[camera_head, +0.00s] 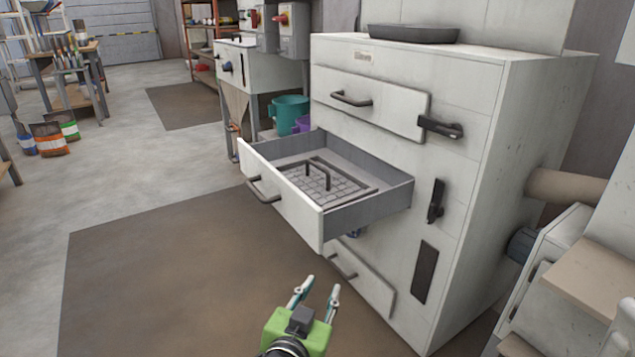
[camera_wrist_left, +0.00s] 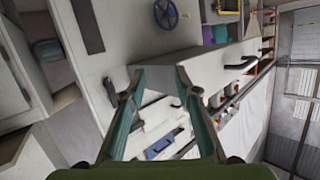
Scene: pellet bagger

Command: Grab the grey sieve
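The grey sieve (camera_head: 335,189) lies flat inside the open drawer (camera_head: 287,207) of the white cabinet. It has a grid surface and an upright dark handle (camera_head: 318,172). My left gripper (camera_head: 318,285) is below and in front of the drawer in the head view, apart from it. Its two fingers are spread and nothing is between them. The left wrist view shows the same open fingers (camera_wrist_left: 158,84) with the cabinet beyond; the sieve cannot be made out there. My right gripper is not in view.
The white cabinet (camera_head: 465,215) has a closed upper drawer (camera_head: 370,98) and a lower drawer (camera_head: 360,280). A dark tray (camera_head: 414,33) sits on top. Teal (camera_head: 289,113) and purple buckets stand behind the open drawer.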

